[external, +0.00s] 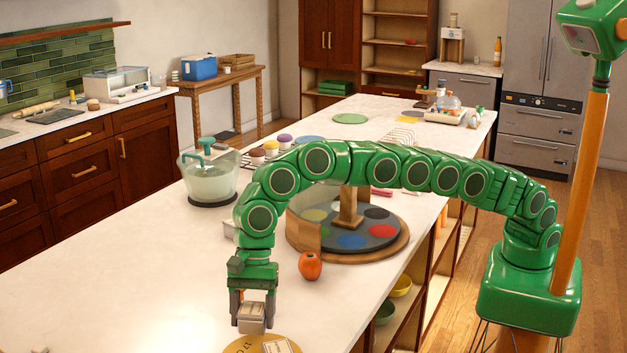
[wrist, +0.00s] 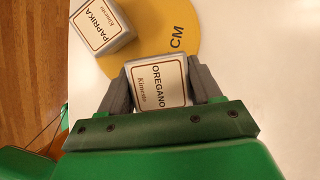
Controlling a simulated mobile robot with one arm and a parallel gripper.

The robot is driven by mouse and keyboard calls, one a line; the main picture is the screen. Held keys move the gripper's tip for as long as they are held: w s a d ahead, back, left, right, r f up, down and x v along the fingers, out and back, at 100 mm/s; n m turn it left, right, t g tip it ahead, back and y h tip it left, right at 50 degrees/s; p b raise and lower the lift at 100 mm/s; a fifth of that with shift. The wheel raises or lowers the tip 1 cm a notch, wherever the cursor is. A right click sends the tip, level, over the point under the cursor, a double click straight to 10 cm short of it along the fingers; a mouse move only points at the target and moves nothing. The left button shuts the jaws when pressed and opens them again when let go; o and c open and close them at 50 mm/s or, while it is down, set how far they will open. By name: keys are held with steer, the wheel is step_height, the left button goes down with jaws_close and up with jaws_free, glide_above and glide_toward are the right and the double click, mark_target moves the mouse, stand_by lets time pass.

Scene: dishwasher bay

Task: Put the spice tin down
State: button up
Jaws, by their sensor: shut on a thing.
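In the external view the tin (external: 251,318) hangs from my gripper (external: 253,308), which points down over the front of the white counter. I cannot tell whether the tin's bottom touches the surface. A round yellow mat (wrist: 188,57) marked "CM" lies just beyond the tin. A second tin (wrist: 100,27), labelled "PAPRIKA", stands on or at the mat's left part. The mat (external: 243,345) is cut off at the bottom in the external view.
A turntable with coloured discs (external: 381,234) and an orange-red tomato-like object (external: 310,265) stand right of my gripper. A clear mixing bowl (external: 207,182) stands farther back. The counter (external: 130,275) to the left is mostly clear. The counter's edge lies on the right.

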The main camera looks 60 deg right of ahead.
mark_target(251, 328)
steer(key=shift+a+f, duration=0.1)
steer(key=shift+w+a+f, duration=0.15)
steer(key=shift+w+f, duration=0.05)
steer(key=shift+f, duration=0.05)
steer(key=shift+f, duration=1.4)
steer(key=shift+f, duration=0.1)
steer(key=o, duration=1.1)
steer(key=v, duration=1.2)
